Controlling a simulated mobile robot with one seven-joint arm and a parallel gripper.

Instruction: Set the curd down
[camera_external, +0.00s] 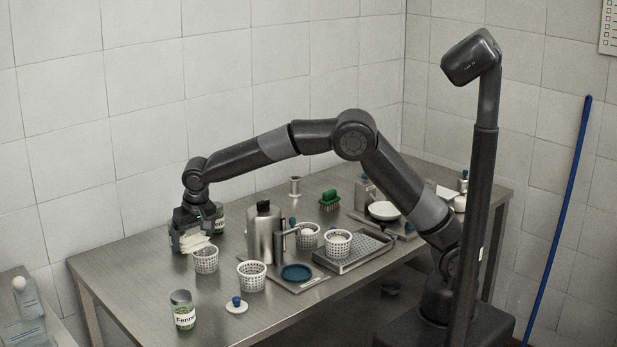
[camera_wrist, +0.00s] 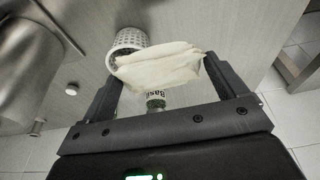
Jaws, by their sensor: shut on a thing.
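The curd (camera_external: 189,246) is a pale, cream-white soft mass. My gripper (camera_external: 194,238) is shut on it above the left end of the steel table. In the wrist view the curd (camera_wrist: 165,68) spans between the two fingers of my gripper (camera_wrist: 160,75). A white perforated basket (camera_external: 206,261) stands just right of and below the curd in the external view. It also shows in the wrist view (camera_wrist: 128,40), partly hidden behind the curd. I cannot tell whether the curd touches the basket.
A Basil jar (camera_wrist: 155,101) is close by, partly hidden. A second basket (camera_external: 252,277), a steel bottle (camera_external: 264,236) and a blue disc (camera_external: 296,272) stand to the right. A Fennel jar (camera_external: 184,311) and blue-knobbed lid (camera_external: 236,306) are in front. The table's left corner is clear.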

